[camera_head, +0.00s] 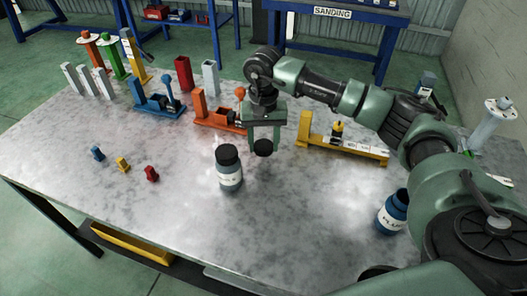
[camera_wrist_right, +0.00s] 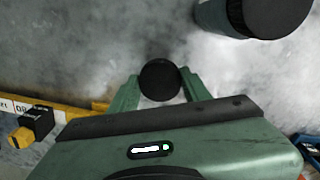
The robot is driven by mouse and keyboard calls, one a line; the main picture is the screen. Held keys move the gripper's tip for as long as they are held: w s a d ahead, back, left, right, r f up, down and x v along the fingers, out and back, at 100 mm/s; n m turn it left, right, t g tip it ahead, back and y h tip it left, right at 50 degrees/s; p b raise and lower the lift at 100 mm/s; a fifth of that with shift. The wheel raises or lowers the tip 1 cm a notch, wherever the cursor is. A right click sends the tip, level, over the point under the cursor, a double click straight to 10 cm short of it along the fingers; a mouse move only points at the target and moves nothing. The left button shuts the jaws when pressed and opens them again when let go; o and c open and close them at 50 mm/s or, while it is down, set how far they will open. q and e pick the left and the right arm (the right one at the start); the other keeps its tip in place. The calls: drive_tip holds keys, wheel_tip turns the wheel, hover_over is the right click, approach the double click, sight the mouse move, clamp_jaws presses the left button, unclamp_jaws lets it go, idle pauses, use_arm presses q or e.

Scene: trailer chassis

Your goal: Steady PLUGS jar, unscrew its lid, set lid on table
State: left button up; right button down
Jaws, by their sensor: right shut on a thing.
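My right gripper (camera_head: 264,143) is shut on a round black lid (camera_head: 263,149) and holds it over the middle of the table; the lid also shows between the fingers in the right wrist view (camera_wrist_right: 159,80). The blue PLUGS jar (camera_head: 389,218) stands at the right of the table, its label partly readable. No black lid shows on its top, which my right arm partly covers. A second dark jar (camera_head: 229,172) with a black lid on stands just left of the gripper; it also shows in the right wrist view (camera_wrist_right: 220,15). My left gripper is not in view.
The grey table (camera_head: 130,205) holds small blue, yellow and red parts (camera_head: 122,164) at the left. Blue (camera_head: 155,106), orange (camera_head: 215,115) and yellow (camera_head: 345,146) fixtures stand behind. The front middle of the table is clear.

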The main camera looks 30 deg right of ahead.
sight(264, 162)
wheel_tip(264, 162, down, 4)
drive_tip(key=shift+p, duration=0.35)
drive_tip(key=shift+f, duration=0.25)
drive_tip(key=shift+f+b, duration=0.25)
drive_tip(key=shift+b, duration=0.05)
drive_tip(key=c, duration=0.7)
unclamp_jaws()
drive_tip(key=shift+r, duration=0.1)
drive_tip(key=shift+r, duration=0.1)
